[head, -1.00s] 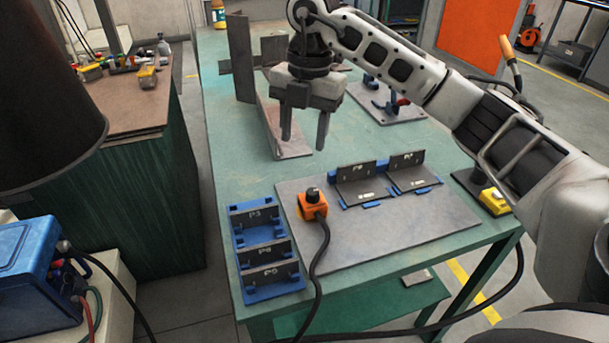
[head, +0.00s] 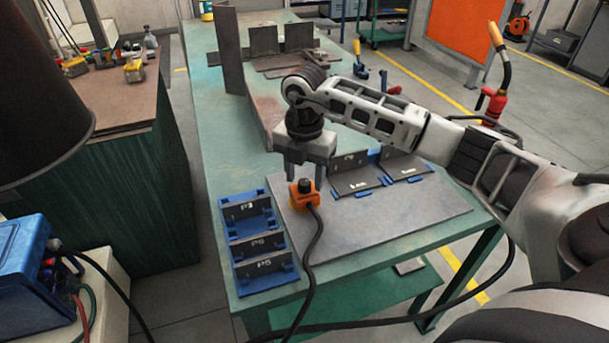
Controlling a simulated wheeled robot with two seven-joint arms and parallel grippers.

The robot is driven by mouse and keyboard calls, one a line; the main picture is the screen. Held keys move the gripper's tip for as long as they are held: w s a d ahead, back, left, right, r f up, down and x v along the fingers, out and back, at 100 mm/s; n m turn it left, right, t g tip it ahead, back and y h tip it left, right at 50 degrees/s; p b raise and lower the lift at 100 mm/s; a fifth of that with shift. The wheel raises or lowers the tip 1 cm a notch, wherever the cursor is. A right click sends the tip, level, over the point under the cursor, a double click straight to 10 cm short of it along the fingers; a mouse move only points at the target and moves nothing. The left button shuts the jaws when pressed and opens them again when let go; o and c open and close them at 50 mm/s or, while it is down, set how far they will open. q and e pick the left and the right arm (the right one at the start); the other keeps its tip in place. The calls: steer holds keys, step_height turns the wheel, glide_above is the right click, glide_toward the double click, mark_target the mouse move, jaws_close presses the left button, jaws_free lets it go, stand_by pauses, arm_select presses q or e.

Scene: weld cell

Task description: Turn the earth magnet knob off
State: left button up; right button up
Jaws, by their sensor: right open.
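The earth magnet is an orange block (head: 304,199) with a black knob (head: 305,184) on top and a black cable leading off its front. It sits on the left part of the grey steel plate (head: 400,226) on the green bench. My right gripper (head: 304,180) points down just behind the magnet, its fingers apart. The fingertips are partly hidden by the magnet and knob, and I cannot tell whether they touch it. The knob's setting is too small to read. My left gripper is not in view.
A blue rack (head: 256,272) with dark plates stands left of the steel plate. Blue fixtures holding dark plates (head: 357,177) stand right of my gripper. A tall steel angle (head: 229,50) stands farther back. The magnet's cable (head: 312,265) hangs over the bench's front edge.

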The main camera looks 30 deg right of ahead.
steer(key=shift+f, duration=0.4)
steer(key=c, duration=1)
